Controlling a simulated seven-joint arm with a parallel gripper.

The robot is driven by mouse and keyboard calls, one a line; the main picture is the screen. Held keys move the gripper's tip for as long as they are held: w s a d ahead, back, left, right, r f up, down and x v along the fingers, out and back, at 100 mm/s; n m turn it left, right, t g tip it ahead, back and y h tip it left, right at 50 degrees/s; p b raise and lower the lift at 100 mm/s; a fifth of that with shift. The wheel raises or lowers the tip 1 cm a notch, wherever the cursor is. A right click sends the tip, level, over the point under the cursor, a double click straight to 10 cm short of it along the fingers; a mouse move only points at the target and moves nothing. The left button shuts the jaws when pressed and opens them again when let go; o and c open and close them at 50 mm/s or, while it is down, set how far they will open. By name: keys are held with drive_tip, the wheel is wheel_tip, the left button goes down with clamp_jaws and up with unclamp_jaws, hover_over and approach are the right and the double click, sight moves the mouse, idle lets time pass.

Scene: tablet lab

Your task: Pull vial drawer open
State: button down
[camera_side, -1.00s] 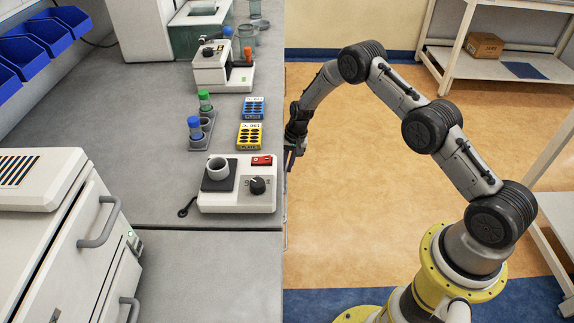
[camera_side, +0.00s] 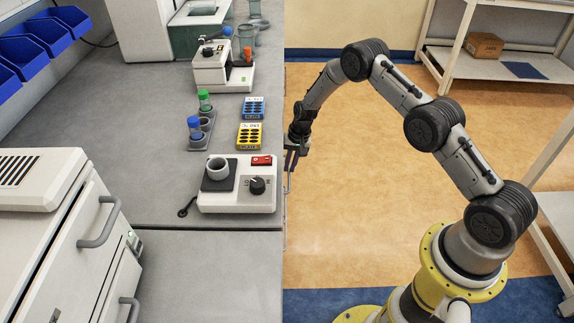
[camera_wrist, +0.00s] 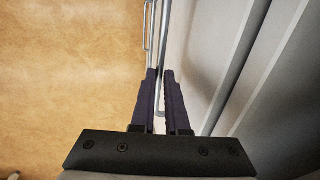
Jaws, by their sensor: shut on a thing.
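My gripper (camera_side: 291,158) is at the right edge of the grey bench, below its top. In the wrist view my gripper (camera_wrist: 160,76) has its two dark fingers closed around a thin metal bar handle (camera_wrist: 161,92), with one finger on each side. The grey drawer front (camera_wrist: 188,45) lies just right of the handle. In the side view the drawer's front is mostly hidden under the bench edge, with only a thin sliver of the handle (camera_side: 289,182) showing below my gripper. The vials inside are not visible.
Another bar handle (camera_wrist: 148,30) lies farther up in the wrist view. On the bench top (camera_side: 200,270) stand a white stirrer device (camera_side: 237,200), a yellow rack (camera_side: 249,136), a blue rack (camera_side: 253,107) and capped tubes (camera_side: 195,128). The orange floor (camera_side: 350,220) right of the bench is clear.

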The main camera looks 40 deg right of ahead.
drive_tip(key=s+d, duration=1.7)
drive_tip(key=shift+s+d, duration=0.25)
drive_tip(key=shift+d, duration=0.1)
drive_tip(key=shift+r, duration=0.1)
drive_tip(key=c, duration=0.9)
unclamp_jaws()
drive_tip(key=r, duration=0.4)
drive_tip(key=s+d+r, duration=0.1)
drive_tip(key=r, duration=0.8)
drive_tip(key=shift+s+d+r, duration=0.25)
drive_tip(key=shift+s+d, duration=0.15)
